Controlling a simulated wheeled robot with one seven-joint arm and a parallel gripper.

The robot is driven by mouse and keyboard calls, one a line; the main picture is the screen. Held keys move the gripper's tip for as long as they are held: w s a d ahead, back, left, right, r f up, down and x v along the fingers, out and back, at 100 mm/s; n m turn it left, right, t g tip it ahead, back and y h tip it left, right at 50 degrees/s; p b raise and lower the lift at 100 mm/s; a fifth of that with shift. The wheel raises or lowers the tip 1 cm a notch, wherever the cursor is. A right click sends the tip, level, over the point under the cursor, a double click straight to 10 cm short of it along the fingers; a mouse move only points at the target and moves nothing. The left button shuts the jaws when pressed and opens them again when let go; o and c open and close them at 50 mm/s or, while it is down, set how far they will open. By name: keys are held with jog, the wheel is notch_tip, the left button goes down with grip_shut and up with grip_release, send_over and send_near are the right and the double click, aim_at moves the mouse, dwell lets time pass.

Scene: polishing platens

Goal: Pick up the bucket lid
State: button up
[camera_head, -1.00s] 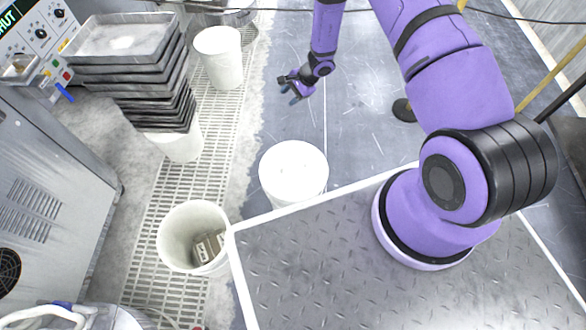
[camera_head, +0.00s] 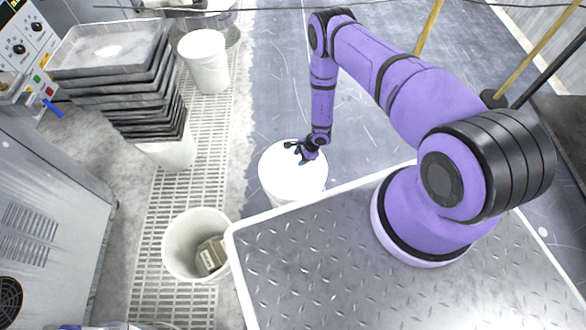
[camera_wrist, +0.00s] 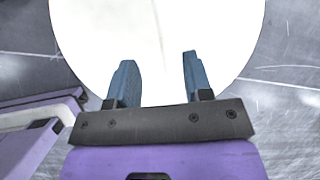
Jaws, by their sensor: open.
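A round white bucket lid (camera_head: 290,178) sits on top of a white bucket (camera_head: 293,200) beside the front corner of my base platform. My gripper (camera_head: 301,151) is over the far part of the lid, pointing down towards it. In the wrist view the bright lid (camera_wrist: 155,45) fills most of the upper middle. There my gripper (camera_wrist: 160,82) shows two blue fingers spread apart with nothing between them but the lid's white surface behind. I cannot tell whether the fingertips touch the lid.
An open white bucket (camera_head: 180,240) with a block (camera_head: 211,254) inside stands on the left, by my platform corner. A stack of dark trays (camera_head: 115,85) and another white bucket (camera_head: 204,62) stand farther back left. The floor behind the lidded bucket is clear.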

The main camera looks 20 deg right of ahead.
aim_at(294, 162)
jog(key=shift+w+x, duration=0.15)
jog(key=shift+x, duration=1.55)
jog(key=shift+w+x, duration=0.2)
jog(key=shift+x, duration=1.55)
jog(key=shift+a+r, duration=0.1)
grip_shut()
